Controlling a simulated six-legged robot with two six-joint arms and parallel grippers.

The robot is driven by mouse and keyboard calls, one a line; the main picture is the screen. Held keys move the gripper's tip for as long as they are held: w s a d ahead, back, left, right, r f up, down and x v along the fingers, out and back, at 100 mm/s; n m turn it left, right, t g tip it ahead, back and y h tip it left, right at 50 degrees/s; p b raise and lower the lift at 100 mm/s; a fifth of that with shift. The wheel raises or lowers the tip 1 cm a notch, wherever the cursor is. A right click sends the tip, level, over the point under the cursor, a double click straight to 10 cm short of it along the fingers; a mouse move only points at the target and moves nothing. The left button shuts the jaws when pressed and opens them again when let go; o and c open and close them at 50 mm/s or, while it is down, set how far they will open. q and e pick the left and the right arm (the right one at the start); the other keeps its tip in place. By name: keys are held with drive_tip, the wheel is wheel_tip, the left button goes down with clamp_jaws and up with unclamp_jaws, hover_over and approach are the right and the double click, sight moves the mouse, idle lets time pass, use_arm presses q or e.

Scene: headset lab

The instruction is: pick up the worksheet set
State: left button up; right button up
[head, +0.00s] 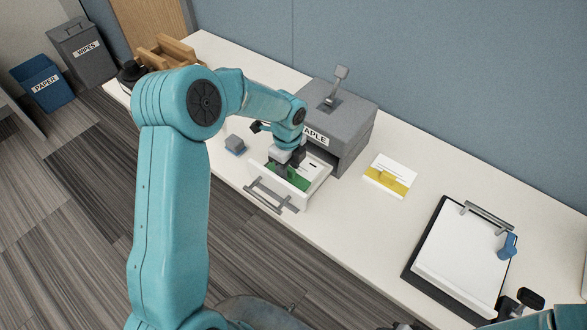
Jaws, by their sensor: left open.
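A grey box-shaped machine (350,115) stands on the table with a lever on top and a label partly hidden by my arm, reading "APLE". Its white drawer (318,181) is pulled out at the front. In the drawer lie white paper (313,166) and a green piece (297,181), which may be the worksheet set. My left gripper (284,168) points down over the drawer, open, and hides part of what lies there. I cannot tell if it touches the paper. My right gripper (522,299) shows only in part at the lower right edge.
A white-and-yellow card set (388,174) lies right of the machine. A wooden rack (165,52) stands at the far left.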

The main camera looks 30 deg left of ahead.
use_arm(q)
drive_tip(key=shift+s, duration=0.1)
drive_tip(key=shift+r, duration=0.1)
drive_tip(key=c, duration=0.4)
clamp_jaws()
